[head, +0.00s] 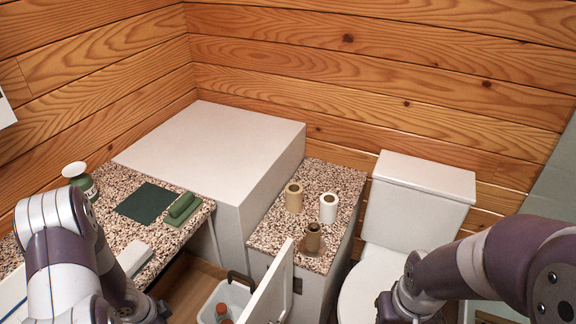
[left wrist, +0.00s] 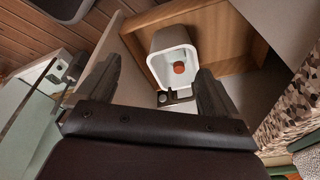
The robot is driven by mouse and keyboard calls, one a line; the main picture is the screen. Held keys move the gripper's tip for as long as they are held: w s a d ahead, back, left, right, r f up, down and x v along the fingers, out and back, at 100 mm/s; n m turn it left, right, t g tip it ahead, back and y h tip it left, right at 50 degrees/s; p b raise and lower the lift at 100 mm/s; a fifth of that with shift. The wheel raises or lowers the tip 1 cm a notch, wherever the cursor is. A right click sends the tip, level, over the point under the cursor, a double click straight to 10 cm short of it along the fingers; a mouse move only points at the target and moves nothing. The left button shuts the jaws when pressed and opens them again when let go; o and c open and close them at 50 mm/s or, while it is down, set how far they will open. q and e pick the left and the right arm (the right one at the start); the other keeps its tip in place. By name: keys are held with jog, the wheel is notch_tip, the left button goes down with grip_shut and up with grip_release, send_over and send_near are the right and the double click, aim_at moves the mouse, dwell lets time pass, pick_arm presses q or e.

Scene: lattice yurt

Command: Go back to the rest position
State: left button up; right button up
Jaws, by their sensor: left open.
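My left arm comes in from the left in the head view, over the granite counter. Its gripper (head: 140,312) is partly hidden at the bottom edge. In the left wrist view the left gripper (left wrist: 157,78) is open, with its two dark fingers wide apart and nothing between them. Beyond the fingers is a white bin with an orange-red item inside. My right arm comes in from the right, in front of the toilet. Its gripper (head: 395,308) is only partly in view at the bottom, and its jaws cannot be made out.
A white bin (head: 238,300) holding bottles stands on the floor between the counters, beside an open cabinet door (head: 272,290). Paper rolls (head: 328,208) stand on the right counter. A green vase (head: 82,182), cloth (head: 146,202) and green block (head: 181,206) are on the left counter. The toilet (head: 415,205) stands right.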

pick_arm(q)
jog(key=s+r+n+g+y, duration=0.2)
jog(key=s+r+n+y, duration=0.15)
jog(key=r+n, duration=0.45)
jog(key=s+d+r+n+t+h, duration=0.1)
jog(key=s+d+r+n, duration=0.1)
jog(key=d+r, duration=0.9)
jog(key=shift+s+d+r+h, duration=0.25)
jog(key=shift+s+d+h, duration=0.15)
jog(key=shift+d, duration=0.75)
jog(key=shift+s, duration=0.15)
